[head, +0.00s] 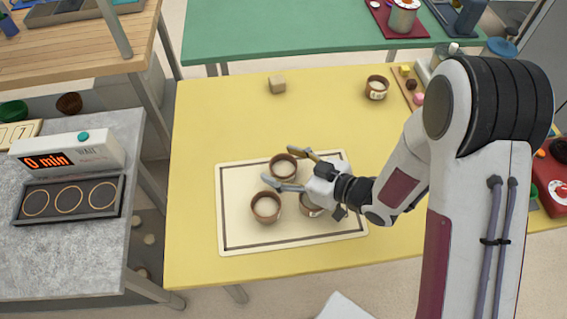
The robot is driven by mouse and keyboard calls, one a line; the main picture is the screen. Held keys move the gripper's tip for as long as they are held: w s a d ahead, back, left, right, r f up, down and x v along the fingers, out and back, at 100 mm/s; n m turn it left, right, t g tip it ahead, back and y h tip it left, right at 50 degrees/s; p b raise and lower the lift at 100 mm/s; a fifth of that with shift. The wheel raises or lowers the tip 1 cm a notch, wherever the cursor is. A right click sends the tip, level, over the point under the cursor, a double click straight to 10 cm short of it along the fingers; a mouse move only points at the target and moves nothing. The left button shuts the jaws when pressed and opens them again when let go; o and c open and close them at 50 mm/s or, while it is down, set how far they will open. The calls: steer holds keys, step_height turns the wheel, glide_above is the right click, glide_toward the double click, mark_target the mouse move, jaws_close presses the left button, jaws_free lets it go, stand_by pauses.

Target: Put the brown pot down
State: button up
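Three small brown pots with pale tops are on a cream mat with a dark border line (235,238). One brown pot (283,168) is at the back, one (266,207) at the front left, and one (311,209) at the right, partly hidden by my gripper. A fourth brown pot (376,88), with a pale label, stands at the back right of the yellow table. My gripper (277,164) is open over the mat, its fingers pointing left. The back pot shows between the spread fingers; I cannot tell whether they touch it.
A beige block (277,85) stands on the yellow table (225,115) behind the mat. A board with small coloured pieces (411,85) is at the back right. A grey counter on the left holds a unit reading "0 min" (50,161). The table's left side is clear.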

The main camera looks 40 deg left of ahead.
steer(key=shift+r, duration=0.2)
steer(key=shift+v, duration=6)
steer(key=shift+f, duration=0.1)
